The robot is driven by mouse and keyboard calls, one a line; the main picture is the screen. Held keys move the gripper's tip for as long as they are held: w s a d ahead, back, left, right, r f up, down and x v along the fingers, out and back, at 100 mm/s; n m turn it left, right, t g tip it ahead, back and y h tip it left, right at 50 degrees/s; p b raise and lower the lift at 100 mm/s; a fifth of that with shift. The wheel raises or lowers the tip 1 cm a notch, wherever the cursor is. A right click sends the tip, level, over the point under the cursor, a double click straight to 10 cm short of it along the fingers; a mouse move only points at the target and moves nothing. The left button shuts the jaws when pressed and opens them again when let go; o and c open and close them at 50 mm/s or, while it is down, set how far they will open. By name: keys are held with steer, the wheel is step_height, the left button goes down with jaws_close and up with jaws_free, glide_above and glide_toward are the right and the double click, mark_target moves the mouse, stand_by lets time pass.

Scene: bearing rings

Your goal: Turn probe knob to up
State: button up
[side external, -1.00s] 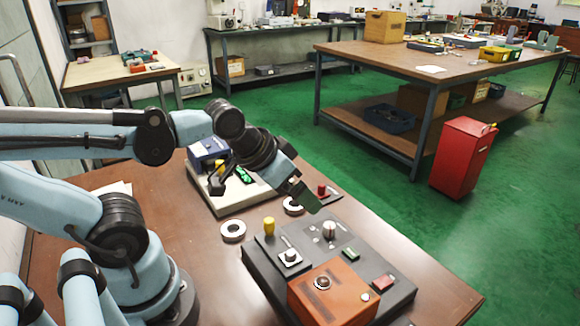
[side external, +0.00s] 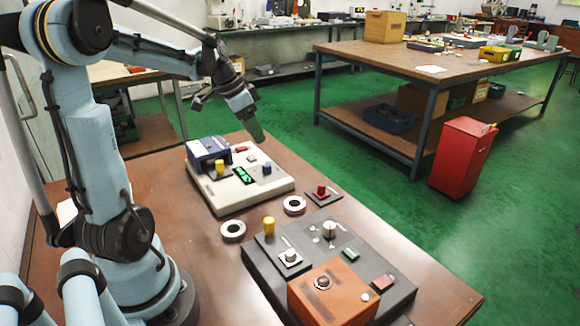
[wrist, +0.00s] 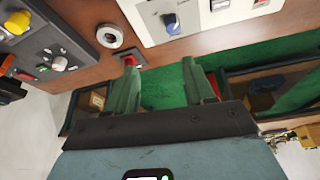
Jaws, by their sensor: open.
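A blue knob (side external: 266,169) sits on a cream instrument (side external: 222,200) at the back of the bench. It also shows in the wrist view (wrist: 170,22), on a white panel with a dial mark. A silver knob (side external: 329,229) stands on the dark grey panel (side external: 262,258), and it shows at the left of the wrist view (wrist: 60,63). No label is readable, so I cannot tell which is the probe knob. My gripper (side external: 257,132) is raised above and beyond the cream instrument's back edge, touching nothing. Its green fingers (wrist: 161,78) are open and empty.
Two bearing rings (side external: 232,230) lie between the instruments. A red knob (side external: 321,191) on a small dark plate is nearby. A yellow knob (side external: 269,225) and an orange box (side external: 333,295) stand on the dark panel. Green floor lies beyond the bench edge.

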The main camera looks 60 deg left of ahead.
mark_target(267, 165)
steer(key=a+x, duration=0.1)
steer(key=x, duration=0.3)
steer(key=a+x, duration=0.1)
steer(key=x, duration=0.7)
steer(key=shift+s+a+f, duration=0.3)
steer(key=shift+s+a, duration=0.1)
steer(key=shift+c, duration=0.4)
jaws_close()
